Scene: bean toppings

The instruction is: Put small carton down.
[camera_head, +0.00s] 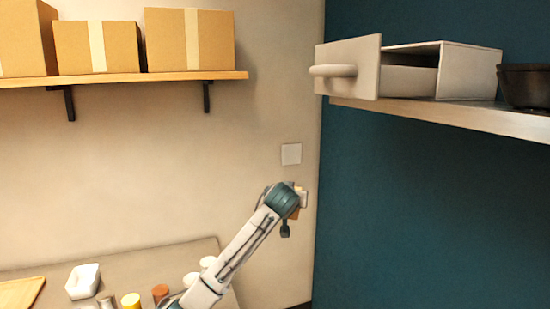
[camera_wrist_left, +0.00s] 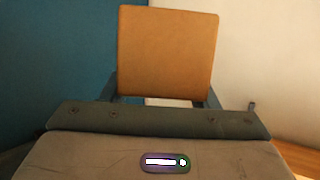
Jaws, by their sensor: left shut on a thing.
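The small carton (camera_wrist_left: 168,52) is a plain brown-orange box. In the left wrist view it stands upright between the fingers of my left gripper (camera_wrist_left: 160,95), which is shut on it. Its lower part is hidden behind the gripper body. In the head view my left gripper (camera_head: 291,210) is raised in front of the pale wall near the corner, and only a sliver of the carton (camera_head: 297,213) shows past the wrist. My right gripper is not in view.
A wooden shelf (camera_head: 180,77) at upper left holds several taped cardboard boxes. At right, another shelf (camera_head: 450,115) bears a grey drawer box (camera_head: 468,75), its drawer pulled out, and a dark bowl (camera_head: 526,86). Below, a table (camera_head: 150,262) holds a white dish (camera_head: 83,281) and small containers.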

